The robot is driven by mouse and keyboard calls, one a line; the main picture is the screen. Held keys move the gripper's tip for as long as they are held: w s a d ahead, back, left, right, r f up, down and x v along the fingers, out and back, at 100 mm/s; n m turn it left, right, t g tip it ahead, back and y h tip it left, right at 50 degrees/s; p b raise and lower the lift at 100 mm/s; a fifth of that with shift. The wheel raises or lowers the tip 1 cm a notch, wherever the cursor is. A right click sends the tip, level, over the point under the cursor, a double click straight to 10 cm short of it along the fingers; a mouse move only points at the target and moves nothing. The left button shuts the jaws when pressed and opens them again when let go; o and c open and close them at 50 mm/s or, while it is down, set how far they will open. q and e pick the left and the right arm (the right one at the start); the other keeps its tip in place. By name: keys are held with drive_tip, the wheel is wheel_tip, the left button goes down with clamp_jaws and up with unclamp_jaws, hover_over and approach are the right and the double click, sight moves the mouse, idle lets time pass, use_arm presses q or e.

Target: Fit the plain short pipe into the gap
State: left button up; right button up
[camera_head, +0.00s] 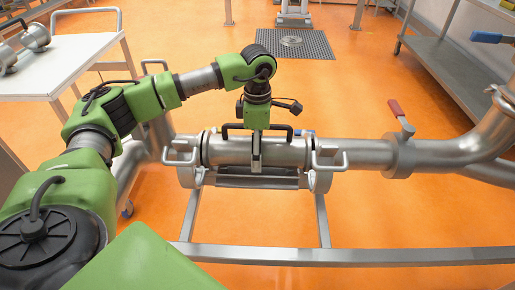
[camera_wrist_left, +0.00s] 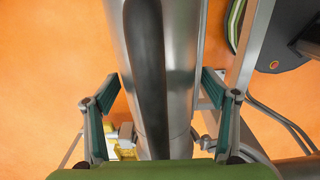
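A short steel pipe section (camera_head: 225,152) with a black handle lies level between two clamped pipe ends. I cannot tell whether it is fully seated. Another short pipe (camera_head: 35,37) with wide ends lies on the white cart at the left. My left gripper (camera_head: 256,160) points down over the middle of the section in the line. In the left wrist view, the open left gripper (camera_wrist_left: 159,92) has one finger on each side of the steel pipe (camera_wrist_left: 184,50). The black handle (camera_wrist_left: 148,70) runs between the fingers. My right gripper is out of view.
The left clamp (camera_head: 182,152) and right clamp (camera_head: 328,157) have handles sticking out. A valve with a red lever (camera_head: 396,108) sits to the right. A steel frame rail (camera_head: 350,257) crosses in front. The white cart (camera_head: 85,50) is at the left.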

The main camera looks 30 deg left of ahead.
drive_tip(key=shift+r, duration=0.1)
use_arm(q)
drive_tip(key=shift+r, duration=0.45)
wheel_tip(320, 180, up, 11)
drive_tip(key=shift+r+p, duration=0.15)
drive_tip(key=shift+p, duration=0.65)
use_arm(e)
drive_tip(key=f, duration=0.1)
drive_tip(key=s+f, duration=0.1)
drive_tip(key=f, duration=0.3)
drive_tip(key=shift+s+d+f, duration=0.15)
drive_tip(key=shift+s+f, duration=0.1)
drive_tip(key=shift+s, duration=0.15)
